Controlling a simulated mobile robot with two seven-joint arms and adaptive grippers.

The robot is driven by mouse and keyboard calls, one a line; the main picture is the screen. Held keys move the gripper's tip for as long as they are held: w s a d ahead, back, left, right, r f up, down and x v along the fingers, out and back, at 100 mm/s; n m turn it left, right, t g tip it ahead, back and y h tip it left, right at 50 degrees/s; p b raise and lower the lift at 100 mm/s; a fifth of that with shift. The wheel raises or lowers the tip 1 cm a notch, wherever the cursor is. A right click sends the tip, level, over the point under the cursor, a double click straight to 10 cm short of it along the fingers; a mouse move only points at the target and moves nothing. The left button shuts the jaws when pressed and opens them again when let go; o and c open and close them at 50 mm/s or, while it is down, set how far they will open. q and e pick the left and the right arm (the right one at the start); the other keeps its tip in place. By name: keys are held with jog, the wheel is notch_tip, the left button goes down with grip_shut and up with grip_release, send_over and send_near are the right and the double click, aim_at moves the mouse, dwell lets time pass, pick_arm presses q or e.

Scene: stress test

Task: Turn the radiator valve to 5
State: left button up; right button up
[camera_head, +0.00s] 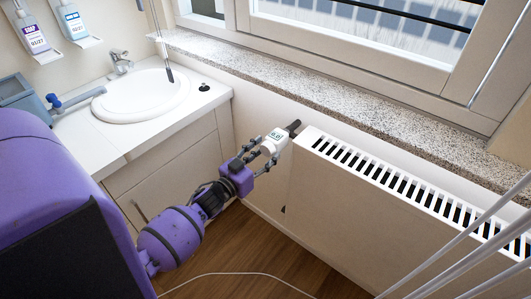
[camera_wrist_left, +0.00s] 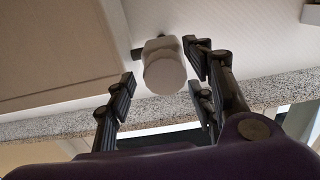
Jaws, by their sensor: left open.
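The radiator valve (camera_head: 275,142) is a white knob with a small display at the left end of the white radiator (camera_head: 345,196). The display's digits are too small to read surely. In the left wrist view the valve's pale round end (camera_wrist_left: 164,74) faces the camera, between and just beyond the fingertips. My left gripper (camera_head: 262,155) is open at the valve, its dark fingers spread on either side of it. The fingers also show in the left wrist view (camera_wrist_left: 160,84), with a visible gap to the knob on the left. I cannot tell whether any finger touches it. My right gripper is out of view.
A granite sill (camera_head: 330,105) runs above the radiator under the window. A counter with a white sink (camera_head: 140,98) stands at the left, its cabinet (camera_head: 170,160) beside my left arm. Pale thin rods (camera_head: 470,245) cross the lower right. A thin white cord (camera_head: 230,274) lies low in front.

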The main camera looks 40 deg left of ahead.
pick_arm(q)
jog(key=shift+w, duration=0.25)
jog(key=shift+c, duration=0.2)
jog(key=c, duration=1)
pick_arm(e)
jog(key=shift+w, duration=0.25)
pick_arm(q)
jog(key=shift+d, duration=0.1)
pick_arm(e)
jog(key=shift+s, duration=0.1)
